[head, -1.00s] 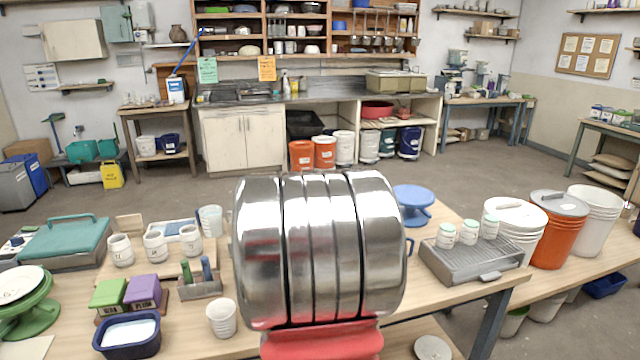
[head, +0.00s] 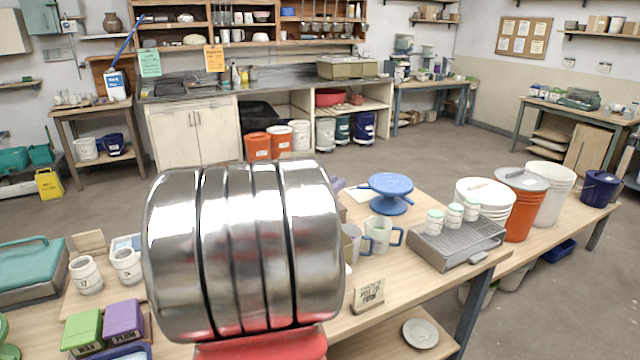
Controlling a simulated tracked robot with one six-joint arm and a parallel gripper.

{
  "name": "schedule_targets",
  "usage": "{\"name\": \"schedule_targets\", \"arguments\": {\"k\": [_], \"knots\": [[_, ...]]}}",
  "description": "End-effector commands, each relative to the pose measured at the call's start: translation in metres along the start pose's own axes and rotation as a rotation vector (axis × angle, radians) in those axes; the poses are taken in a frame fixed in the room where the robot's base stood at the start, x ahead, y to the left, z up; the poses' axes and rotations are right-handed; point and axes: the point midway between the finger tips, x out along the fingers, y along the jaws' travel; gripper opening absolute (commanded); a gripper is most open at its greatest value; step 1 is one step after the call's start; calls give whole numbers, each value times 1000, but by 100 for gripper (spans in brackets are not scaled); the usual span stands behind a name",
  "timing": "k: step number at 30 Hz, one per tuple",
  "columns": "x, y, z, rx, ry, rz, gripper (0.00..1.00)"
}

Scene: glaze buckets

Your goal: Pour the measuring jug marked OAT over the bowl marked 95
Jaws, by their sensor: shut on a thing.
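A large shiny banded metal cylinder with a red part below it, which I take to be my own arm, fills the middle of the head view. My gripper does not show. I cannot find a jug marked OAT or a bowl marked 95 by their writing. A pale jug or mug with a blue handle (head: 382,234) stands on the table just right of my arm. A greyish-purple handled vessel (head: 353,243) is beside it, partly hidden by my arm. No marking on either can be read. Whatever stands behind my arm is hidden.
On the table, a blue turntable (head: 391,190) and a grey ridged tray (head: 455,243) with small jars stand right of my arm. A small sign block (head: 368,295) is near the front edge. Buckets (head: 525,205) stand farther right. White cups (head: 86,276) and green and purple blocks are left.

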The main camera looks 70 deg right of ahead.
Motion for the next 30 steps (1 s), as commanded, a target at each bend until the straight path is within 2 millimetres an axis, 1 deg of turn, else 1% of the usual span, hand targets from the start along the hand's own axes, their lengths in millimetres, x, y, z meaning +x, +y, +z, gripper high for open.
{"name": "schedule_targets", "arguments": {"k": [9,14,30], "knots": [[-3,7,0,1,0,12,0],[-4,8,-4,0,1,15,0],[-5,6,-35,-1,2,16,0]]}}
